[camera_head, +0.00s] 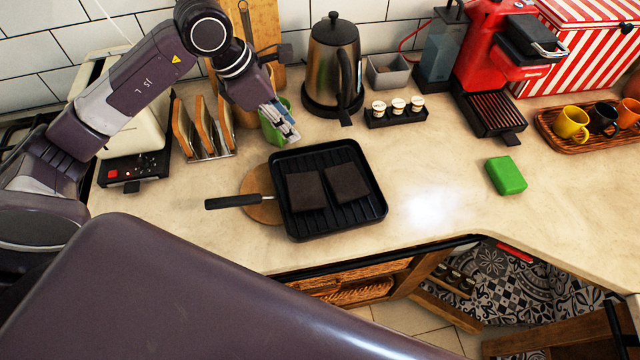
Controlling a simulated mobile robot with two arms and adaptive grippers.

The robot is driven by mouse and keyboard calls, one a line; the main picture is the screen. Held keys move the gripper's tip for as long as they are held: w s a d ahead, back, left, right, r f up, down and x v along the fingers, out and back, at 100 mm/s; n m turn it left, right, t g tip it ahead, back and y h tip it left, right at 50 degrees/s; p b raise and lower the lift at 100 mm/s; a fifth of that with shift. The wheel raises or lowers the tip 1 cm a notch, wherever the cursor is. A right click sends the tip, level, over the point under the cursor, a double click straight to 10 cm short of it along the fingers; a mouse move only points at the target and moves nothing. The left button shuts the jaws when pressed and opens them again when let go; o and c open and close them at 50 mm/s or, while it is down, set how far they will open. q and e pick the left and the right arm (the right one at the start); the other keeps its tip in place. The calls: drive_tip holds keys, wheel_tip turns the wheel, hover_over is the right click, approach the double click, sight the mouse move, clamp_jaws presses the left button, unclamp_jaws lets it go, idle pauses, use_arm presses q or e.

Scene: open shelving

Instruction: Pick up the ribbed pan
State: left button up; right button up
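The ribbed pan (360,213) is black and square, and sits on the counter near the middle of the view. Its black handle (238,201) points left over a round wooden board (262,212). Two dark square slices (306,191) lie in the pan. My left gripper (290,138) is above the counter behind the pan's back left corner, apart from the handle. It points down in front of a green cup (272,128); its fingers are too small to tell if they are open. My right gripper is out of view.
A kettle (334,70), a rack of small jars (397,108) and a toast rack (205,135) with slices stand behind. A green block (506,175) lies to the right. The counter between the pan and block is clear. The front edge is close below the pan.

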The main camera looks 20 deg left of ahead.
sight(300, 148)
use_arm(q)
drive_tip(key=p+x, duration=0.1)
drive_tip(key=x, duration=0.3)
drive_tip(key=p+x, duration=0.1)
drive_tip(key=x, duration=0.2)
drive_tip(key=shift+s+f+p, duration=0.1)
drive_tip(key=shift+s+p, duration=0.15)
drive_tip(key=shift+p, duration=0.05)
drive_tip(key=shift+w+f, duration=0.1)
drive_tip(key=shift+f, duration=0.15)
clamp_jaws()
drive_tip(key=shift+r, duration=0.15)
